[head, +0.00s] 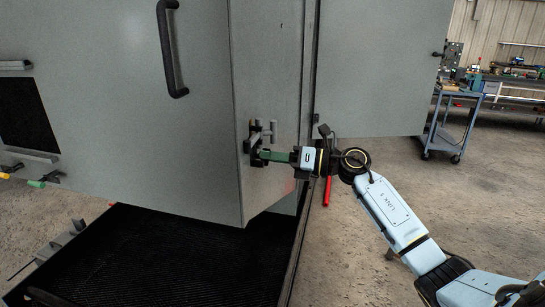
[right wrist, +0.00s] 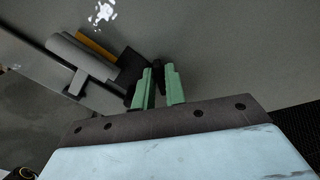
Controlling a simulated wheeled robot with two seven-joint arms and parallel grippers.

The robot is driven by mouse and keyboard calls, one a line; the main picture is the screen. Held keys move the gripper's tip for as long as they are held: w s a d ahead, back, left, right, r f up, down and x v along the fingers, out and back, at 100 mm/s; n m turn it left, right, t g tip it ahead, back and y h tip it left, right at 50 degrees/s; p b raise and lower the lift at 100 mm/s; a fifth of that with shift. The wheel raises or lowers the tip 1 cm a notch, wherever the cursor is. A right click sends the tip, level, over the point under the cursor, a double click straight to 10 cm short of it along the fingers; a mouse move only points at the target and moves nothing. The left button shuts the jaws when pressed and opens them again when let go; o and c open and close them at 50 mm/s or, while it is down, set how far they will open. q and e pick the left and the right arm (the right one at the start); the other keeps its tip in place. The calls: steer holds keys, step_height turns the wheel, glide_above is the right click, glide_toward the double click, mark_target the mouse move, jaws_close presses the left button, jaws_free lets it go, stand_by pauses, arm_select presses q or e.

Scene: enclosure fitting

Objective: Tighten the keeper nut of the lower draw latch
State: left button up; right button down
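The draw latch (head: 258,136) is on the narrow corner face of the grey enclosure, with a light metal lever and a dark base. My right gripper (head: 266,155) reaches in from the right, its green fingertips at the lower part of the latch. In the right wrist view, the two green fingers (right wrist: 160,88) stand a narrow gap apart, with a small dark part (right wrist: 158,72) between their tips. I cannot tell whether they press on it. The keeper nut is not clearly distinguishable. A grey cylindrical piece (right wrist: 85,58) shows left of the fingers. My left gripper is not in view.
The enclosure (head: 120,110) has a black handle (head: 170,50) and stands above a black mesh floor (head: 180,265). A grey panel (head: 385,70) stands behind my right arm. A red bar (head: 327,190) shows below my wrist. A blue cart (head: 452,120) stands at the far right.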

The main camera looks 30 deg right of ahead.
stand_by(0.3)
steer(key=shift+f+m+p, duration=0.15)
steer(key=shift+m+p, duration=4.6)
steer(key=shift+m, duration=2.45)
steer(key=shift+f+m+p, duration=0.1)
steer(key=shift+m+p, duration=4.65)
steer(key=shift+m, duration=2.45)
steer(key=c, duration=1.5)
jaws_free()
